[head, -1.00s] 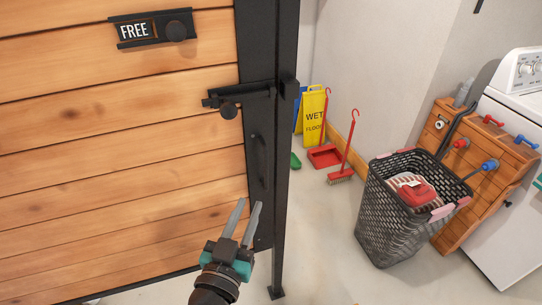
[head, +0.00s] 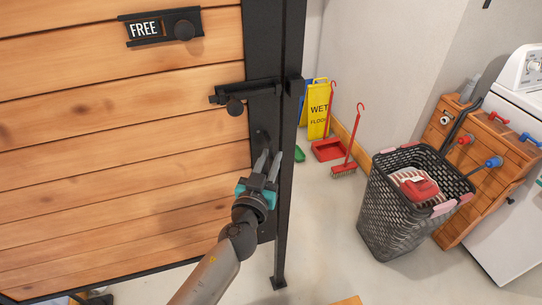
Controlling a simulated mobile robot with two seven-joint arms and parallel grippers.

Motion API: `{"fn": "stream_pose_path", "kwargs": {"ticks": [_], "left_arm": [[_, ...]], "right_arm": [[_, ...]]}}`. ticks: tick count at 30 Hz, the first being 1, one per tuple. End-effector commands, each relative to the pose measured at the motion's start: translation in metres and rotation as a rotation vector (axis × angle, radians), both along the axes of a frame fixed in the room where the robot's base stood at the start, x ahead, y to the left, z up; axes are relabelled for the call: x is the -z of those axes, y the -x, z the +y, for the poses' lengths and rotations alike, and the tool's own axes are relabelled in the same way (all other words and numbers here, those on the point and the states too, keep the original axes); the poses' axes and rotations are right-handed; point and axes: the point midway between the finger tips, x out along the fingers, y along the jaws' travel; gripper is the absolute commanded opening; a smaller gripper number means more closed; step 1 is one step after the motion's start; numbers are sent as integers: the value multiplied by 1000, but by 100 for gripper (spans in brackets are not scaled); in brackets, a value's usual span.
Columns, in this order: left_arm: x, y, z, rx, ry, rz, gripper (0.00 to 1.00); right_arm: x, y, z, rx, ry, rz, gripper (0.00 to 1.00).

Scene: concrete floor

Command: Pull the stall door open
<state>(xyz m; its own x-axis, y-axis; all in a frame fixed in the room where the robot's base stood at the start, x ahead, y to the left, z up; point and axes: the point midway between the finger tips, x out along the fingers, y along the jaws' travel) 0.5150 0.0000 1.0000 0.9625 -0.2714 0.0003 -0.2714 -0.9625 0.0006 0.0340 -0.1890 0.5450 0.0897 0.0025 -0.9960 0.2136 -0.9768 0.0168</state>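The stall door (head: 110,130) has wooden planks and a black metal edge. It fills the left half of the head view and looks closed beside the black post (head: 287,200). A black slide latch (head: 245,93) with a round knob sits on its edge, and a sign (head: 160,27) above reads FREE. The black pull handle (head: 262,138) is below the latch; only its upper part shows. Contact with the handle is unclear. My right gripper is not in view.
Right of the post, a yellow wet-floor sign (head: 319,105), red dustpan (head: 328,150) and red broom (head: 345,168) are by the wall. A dark laundry basket (head: 392,215), wooden cabinet (head: 500,150) and white washer (head: 520,225) stand farther right. The floor between post and basket is bare.

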Motion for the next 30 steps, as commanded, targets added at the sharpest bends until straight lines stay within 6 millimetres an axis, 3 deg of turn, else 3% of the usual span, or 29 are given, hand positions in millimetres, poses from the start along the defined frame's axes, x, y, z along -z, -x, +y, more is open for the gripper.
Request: {"fn": "stream_pose_path", "kwargs": {"ticks": [13, 21, 30], "left_arm": [[0, -9, -3, 1, 0, 1, 27], [0, -9, -3, 1, 0, 0, 0], [0, -9, -3, 1, 0, 1, 0]], "right_arm": [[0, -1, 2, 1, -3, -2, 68], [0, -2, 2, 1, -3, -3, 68], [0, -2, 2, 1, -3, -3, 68]]}}
